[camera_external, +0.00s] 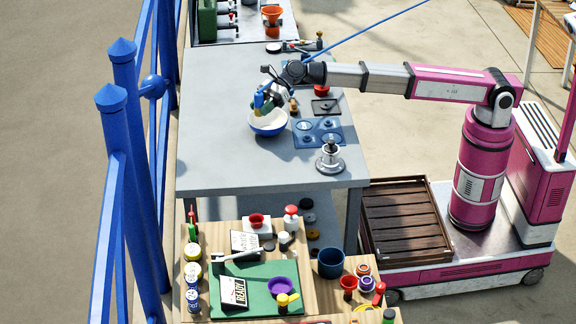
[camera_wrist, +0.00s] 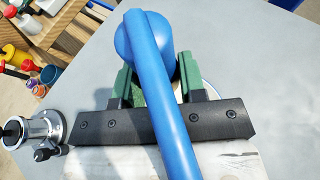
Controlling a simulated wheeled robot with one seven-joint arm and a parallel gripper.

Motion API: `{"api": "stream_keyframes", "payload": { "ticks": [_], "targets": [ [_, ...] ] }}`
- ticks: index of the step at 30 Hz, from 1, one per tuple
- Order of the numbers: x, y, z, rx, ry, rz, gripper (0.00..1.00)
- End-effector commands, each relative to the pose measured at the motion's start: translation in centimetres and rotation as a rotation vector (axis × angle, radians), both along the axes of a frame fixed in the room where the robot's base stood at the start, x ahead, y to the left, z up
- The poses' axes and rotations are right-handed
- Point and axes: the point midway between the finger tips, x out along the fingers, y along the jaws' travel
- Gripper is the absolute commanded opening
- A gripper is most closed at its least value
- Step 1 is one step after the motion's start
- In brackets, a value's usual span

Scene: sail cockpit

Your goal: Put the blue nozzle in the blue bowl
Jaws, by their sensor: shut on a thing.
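My gripper (camera_external: 263,103) is at the end of the arm, over the blue bowl (camera_external: 268,130) on the grey table. The bowl is blue outside and pale inside. In the wrist view my green-padded gripper (camera_wrist: 160,85) is shut on the blue nozzle (camera_wrist: 150,50), which has a rounded head and a long straight tube crossing the view. The nozzle also shows as a small blue patch at the gripper in the external view (camera_external: 258,99). A pale curved rim of the bowl (camera_wrist: 207,92) shows behind the right finger. I cannot tell whether the nozzle touches the bowl.
A blue panel (camera_external: 330,133) lies right of the bowl, and a metal winch-like fitting (camera_external: 330,158) stands near the table's front right, also in the wrist view (camera_wrist: 38,132). A dark plate (camera_external: 326,106) lies behind the panel. The table's left and front are clear. A cluttered wooden bench stands in front.

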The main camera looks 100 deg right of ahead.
Motion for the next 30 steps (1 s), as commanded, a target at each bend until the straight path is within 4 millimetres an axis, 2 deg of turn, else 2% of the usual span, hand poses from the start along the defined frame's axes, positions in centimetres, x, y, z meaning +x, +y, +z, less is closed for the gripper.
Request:
{"api": "stream_keyframes", "payload": {
  "ticks": [5,12,30],
  "targets": [
    [0.0,-0.1,-1.1,0.000,0.000,0.001,0.11],
    [0.0,-0.1,-4.0,0.000,0.000,0.001,0.11],
    [0.0,-0.1,-4.9,0.001,-0.001,0.000,0.11]
  ]
}}
